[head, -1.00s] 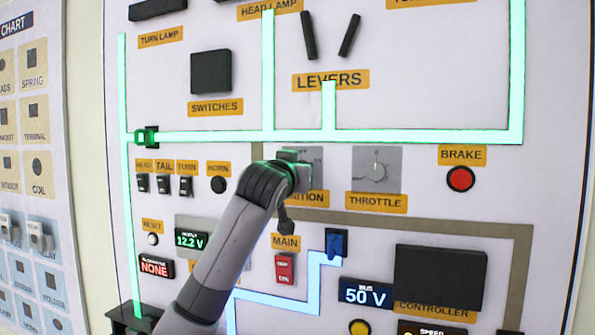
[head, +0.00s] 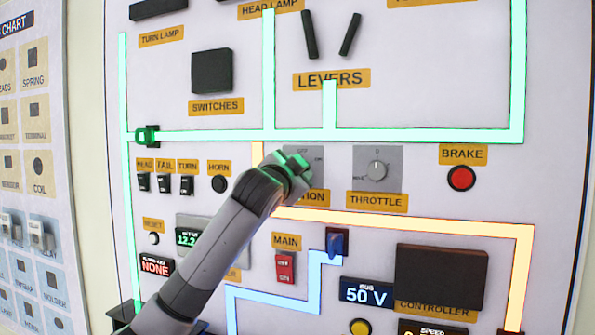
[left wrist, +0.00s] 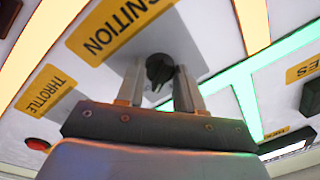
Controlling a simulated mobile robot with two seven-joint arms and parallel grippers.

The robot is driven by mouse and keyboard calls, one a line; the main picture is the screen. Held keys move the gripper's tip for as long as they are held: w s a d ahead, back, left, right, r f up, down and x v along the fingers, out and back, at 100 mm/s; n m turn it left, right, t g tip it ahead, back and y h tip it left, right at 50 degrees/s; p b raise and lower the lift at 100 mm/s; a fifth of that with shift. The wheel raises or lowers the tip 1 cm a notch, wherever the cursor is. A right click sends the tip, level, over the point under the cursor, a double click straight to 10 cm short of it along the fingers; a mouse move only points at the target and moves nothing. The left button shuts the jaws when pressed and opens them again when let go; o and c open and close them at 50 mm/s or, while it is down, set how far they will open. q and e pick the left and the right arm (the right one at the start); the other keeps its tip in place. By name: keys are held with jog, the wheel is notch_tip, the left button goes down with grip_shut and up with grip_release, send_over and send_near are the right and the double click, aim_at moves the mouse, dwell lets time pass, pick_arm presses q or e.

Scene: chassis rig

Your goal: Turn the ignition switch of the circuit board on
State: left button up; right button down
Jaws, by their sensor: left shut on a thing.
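The ignition switch is a dark round knob (left wrist: 160,70) on a grey plate, with the yellow IGNITION label (left wrist: 120,22) beside it in the left wrist view. My left gripper's two fingers (left wrist: 160,86) stand on either side of the knob and are shut on it. In the head view my left gripper (head: 298,168) covers the knob; only part of the ignition plate (head: 317,160) and the end of its label show. The circuit board (head: 430,70) has a lit orange line (head: 430,220) running below the ignition. My right gripper is not in view.
The throttle knob (head: 376,171) and red brake button (head: 461,178) are right of the ignition. The red main switch (head: 285,268) is below, and several small switches (head: 165,184) are to the left. A part chart (head: 35,150) hangs at far left.

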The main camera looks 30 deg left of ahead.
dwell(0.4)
pick_arm(q)
jog(key=o, duration=1)
jog(key=shift+o, duration=0.2)
jog(key=shift+s, duration=0.1)
jog(key=b+v, duration=0.2)
jog(key=v, duration=0.5)
jog(key=shift+f, duration=0.1)
